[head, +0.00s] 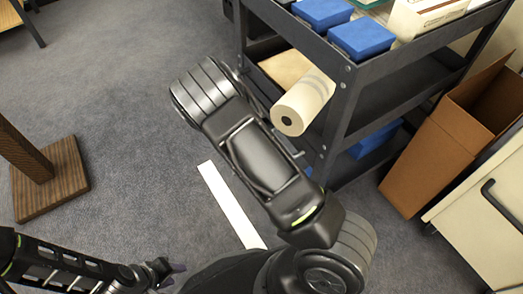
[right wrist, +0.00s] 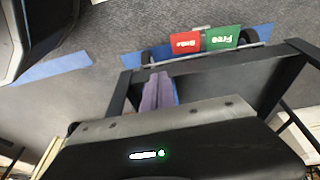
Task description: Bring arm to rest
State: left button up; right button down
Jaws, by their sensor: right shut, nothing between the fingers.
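My left gripper (head: 172,274) is low in the head view, above the carpet at the bottom left. It is small and dark there, and its finger gap is not clear. My right arm (head: 265,160) reaches up across the middle of the head view, beside the dark cart. Its gripper is hidden in that view. In the right wrist view the right gripper's purple-grey fingers (right wrist: 158,92) are together with nothing between them, over a dark frame and grey floor.
The dark shelf cart (head: 345,100) holds blue boxes (head: 362,38) and a paper roll (head: 303,101). An open cardboard box (head: 440,150) and a pale cabinet (head: 485,215) stand right. A wooden post base (head: 60,180) is left. Red (right wrist: 185,43) and green signs (right wrist: 222,38) show in the wrist view.

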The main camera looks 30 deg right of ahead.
jog(key=s+a+n+t+y, duration=0.1)
jog(key=s+a+n+y, duration=0.3)
jog(key=a+n, duration=0.65)
jog(key=s+a+n+t+y, duration=0.1)
jog(key=s+a+n+y, duration=0.2)
jog(key=s+a+n, duration=0.75)
jog(key=w+a+r+m+p, duration=0.2)
jog(key=r+p, duration=1.1)
jog(key=w+a+r+m+p, duration=0.2)
jog(key=r+p, duration=1.1)
jog(key=p, duration=0.1)
jog(key=shift+a+r, duration=0.15)
jog(key=shift+a, duration=0.1)
